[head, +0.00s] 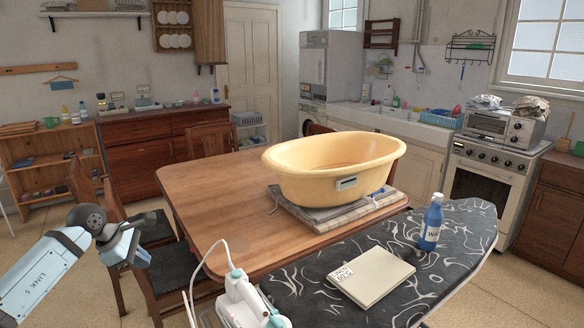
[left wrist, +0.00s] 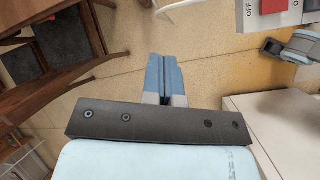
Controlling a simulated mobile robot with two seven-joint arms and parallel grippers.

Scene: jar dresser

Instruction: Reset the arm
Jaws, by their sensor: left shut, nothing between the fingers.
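My left arm comes in from the left in the head view, bent at its black joint. My left gripper (head: 138,258) hangs low beside the dark chairs, left of the wooden table, and is apart from them. In the left wrist view the blue fingers (left wrist: 166,78) are pressed together with nothing between them, above the tan floor.
Chairs (head: 160,275) stand close by my left gripper, left of the wooden table (head: 205,195). A yellow tub (head: 325,170) rests on folded cloths there. The ironing board (head: 455,235) holds an iron (head: 240,300), a blue bottle (head: 432,225) and a pale flat item (head: 372,275).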

